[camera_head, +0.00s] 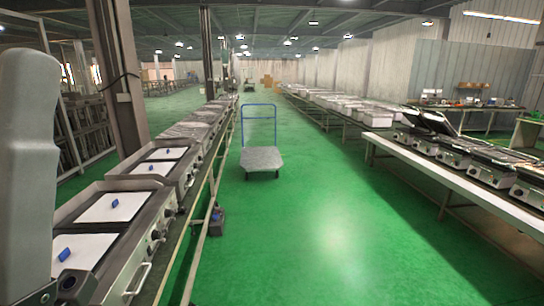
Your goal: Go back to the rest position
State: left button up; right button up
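A grey link of my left arm stands upright along the left edge of the picture. Its gripper does not show, and a small dark part at the link's lower end is too unclear to name. My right arm and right gripper are not in view. The nearest steel heating appliance (141,262) stands on the left-hand line, partly hidden by my arm. A white sheet (88,246) with a blue piece (65,254) lies on its top. Another white sheet (124,207) with a blue piece (115,203) lies just behind it.
More appliances (170,155) run down the left line beside a metal rail (196,235). A flat cart (261,158) with a blue handle stands in the aisle. A bench (452,172) with grills is on the right. The green floor (320,225) between is clear.

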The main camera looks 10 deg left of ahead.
pick_arm(q)
jog(key=w+a+f+n+g+y, duration=0.1)
jog(key=w+f+n+g+y, duration=0.2)
jog(key=w+f+n+y, duration=0.25)
notch_tip(320, 180, up, 39)
jog(key=p, duration=3.8)
jog(key=shift+n+y, duration=0.35)
jog(key=shift+n, duration=0.1)
jog(key=shift+w, duration=0.1)
jog(key=shift+a, duration=0.1)
